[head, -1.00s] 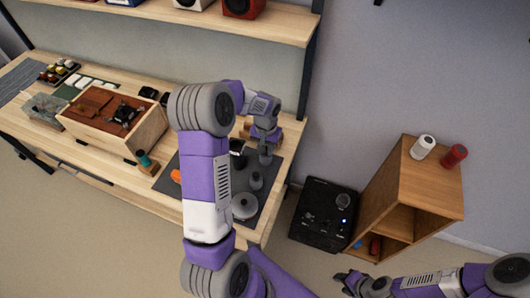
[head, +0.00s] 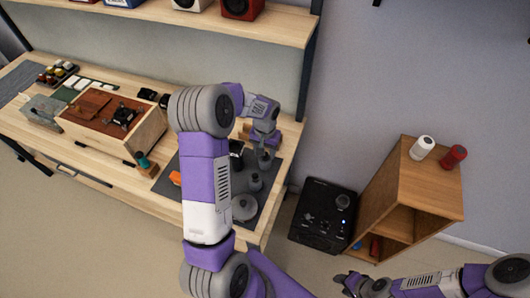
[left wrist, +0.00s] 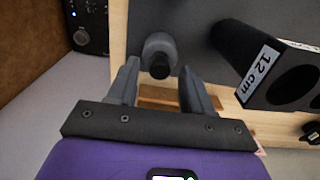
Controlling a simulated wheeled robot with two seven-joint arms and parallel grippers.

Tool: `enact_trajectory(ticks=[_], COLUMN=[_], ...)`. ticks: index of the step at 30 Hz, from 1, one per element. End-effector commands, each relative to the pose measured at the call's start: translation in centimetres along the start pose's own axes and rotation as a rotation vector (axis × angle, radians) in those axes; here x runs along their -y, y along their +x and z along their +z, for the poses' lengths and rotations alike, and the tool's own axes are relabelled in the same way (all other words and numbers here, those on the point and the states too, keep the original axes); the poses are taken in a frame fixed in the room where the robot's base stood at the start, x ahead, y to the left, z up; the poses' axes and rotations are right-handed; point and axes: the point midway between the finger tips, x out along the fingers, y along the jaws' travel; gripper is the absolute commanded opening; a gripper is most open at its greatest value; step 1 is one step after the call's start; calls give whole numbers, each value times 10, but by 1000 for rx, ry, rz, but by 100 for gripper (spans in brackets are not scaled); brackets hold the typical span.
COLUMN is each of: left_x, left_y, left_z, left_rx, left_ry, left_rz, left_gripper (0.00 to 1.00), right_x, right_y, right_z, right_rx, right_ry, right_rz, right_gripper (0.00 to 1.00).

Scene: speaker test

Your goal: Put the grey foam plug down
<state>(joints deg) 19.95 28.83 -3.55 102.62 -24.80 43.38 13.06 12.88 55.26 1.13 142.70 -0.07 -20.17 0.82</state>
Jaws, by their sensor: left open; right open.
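The grey foam plug (left wrist: 160,50), a rounded grey body with a dark stub on it, shows between my left gripper's fingertips in the left wrist view. It appears to stand on the dark mat (head: 215,200). In the head view it seems to be the grey piece (head: 264,160) at the mat's back right. My left gripper (left wrist: 158,82) is open, one finger on each side of the plug; it also shows in the head view (head: 262,148). Whether a finger touches the plug is unclear. My right gripper (head: 346,284) is open and empty, low over the floor.
A black block with holes, labelled "12 cm" (left wrist: 262,68), stands close right of the plug. Other grey pieces (head: 255,182) (head: 243,208) stand on the mat. A wooden box (head: 140,135) is left. A black unit (head: 322,213) and a wooden shelf (head: 430,185) stand right.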

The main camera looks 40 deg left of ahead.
Motion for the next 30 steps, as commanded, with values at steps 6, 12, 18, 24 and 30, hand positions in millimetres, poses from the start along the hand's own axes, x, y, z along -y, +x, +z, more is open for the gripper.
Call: enact_trajectory(ticks=[6,12,18,24,30], left_x=[0,0,0,-10,-77], left_y=[-51,-86,-103,-91,-4], left_z=[-1,-1,0,2,30], left_rx=[-7,-4,-1,5,27], left_ry=[0,0,1,16,97], left_rz=[1,1,1,17,140], left_gripper=[50,50,50,50,50], right_x=[3,5,5,5,5], right_y=[-8,-13,-14,-14,-14], right_z=[0,0,1,1,1], right_rx=[0,0,0,0,0], right_ry=[0,0,0,0,0], right_rz=[0,0,0,0,0], right_gripper=[43,43,43,43,43])
